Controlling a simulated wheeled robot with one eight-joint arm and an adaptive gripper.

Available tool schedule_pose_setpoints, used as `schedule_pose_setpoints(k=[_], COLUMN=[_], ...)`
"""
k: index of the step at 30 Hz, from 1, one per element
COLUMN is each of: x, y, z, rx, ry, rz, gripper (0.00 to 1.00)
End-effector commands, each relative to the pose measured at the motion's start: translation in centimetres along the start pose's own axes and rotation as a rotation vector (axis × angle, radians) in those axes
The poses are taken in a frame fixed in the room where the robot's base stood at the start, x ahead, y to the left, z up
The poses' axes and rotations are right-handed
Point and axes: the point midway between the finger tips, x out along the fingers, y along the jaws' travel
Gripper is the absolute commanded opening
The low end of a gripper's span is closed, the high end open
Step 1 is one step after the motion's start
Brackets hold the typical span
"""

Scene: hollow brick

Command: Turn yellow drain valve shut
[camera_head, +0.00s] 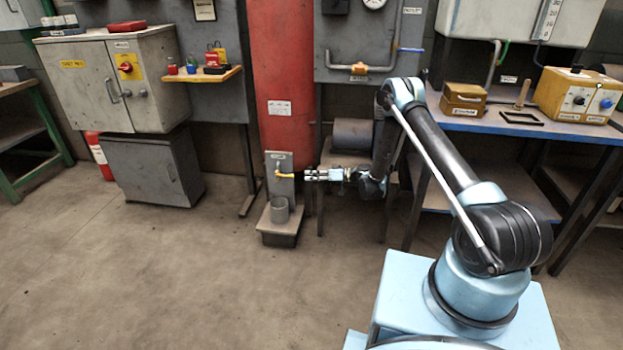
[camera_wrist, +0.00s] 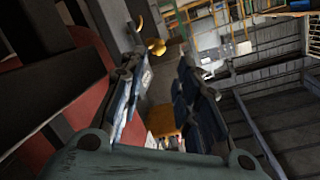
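The yellow drain valve (camera_head: 285,175) is a small handle on a grey upright plate (camera_head: 282,160) in front of the red tank. In the head view my gripper (camera_head: 306,175) points left at it from just to its right, level with it. In the wrist view the yellow valve (camera_wrist: 156,46) shows as a rounded knob and a curved piece just beyond the fingertips. The fingers of my gripper (camera_wrist: 158,72) stand apart with nothing between them. I cannot tell whether a fingertip touches the handle.
A grey cup-like pipe (camera_head: 279,209) stands below the valve on a box-shaped base (camera_head: 279,237). The red tank (camera_head: 283,70) rises behind. A blue-topped workbench (camera_head: 480,122) stands at right, and a grey cabinet (camera_head: 110,80) at left. The floor at front left is clear.

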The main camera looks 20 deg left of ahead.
Motion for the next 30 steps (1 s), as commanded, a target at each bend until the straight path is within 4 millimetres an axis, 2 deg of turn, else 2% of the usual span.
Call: schedule_pose_setpoints(k=[1, 2, 5, 6, 11, 18, 24, 30], x=[0.0, 0.0, 0.2, 0.3, 1.8, 3.8, 4.4, 4.1], y=[0.0, 0.0, -0.1, -0.2, -1.2, -3.8, -6.6, -9.0], z=[0.0, 0.0, -0.2, -0.4, -1.8, -4.9, -7.6, -9.9], rx=[0.000, 0.000, -0.007, -0.016, -0.103, -0.327, -0.526, -0.693], ry=[0.000, 0.000, -0.007, -0.016, -0.103, -0.313, -0.488, -0.630], rz=[0.000, 0.000, 0.004, 0.008, 0.046, 0.130, 0.184, 0.220], gripper=[0.30, 0.25, 0.03, 0.00, 0.00, 0.00, 0.00, 0.00])
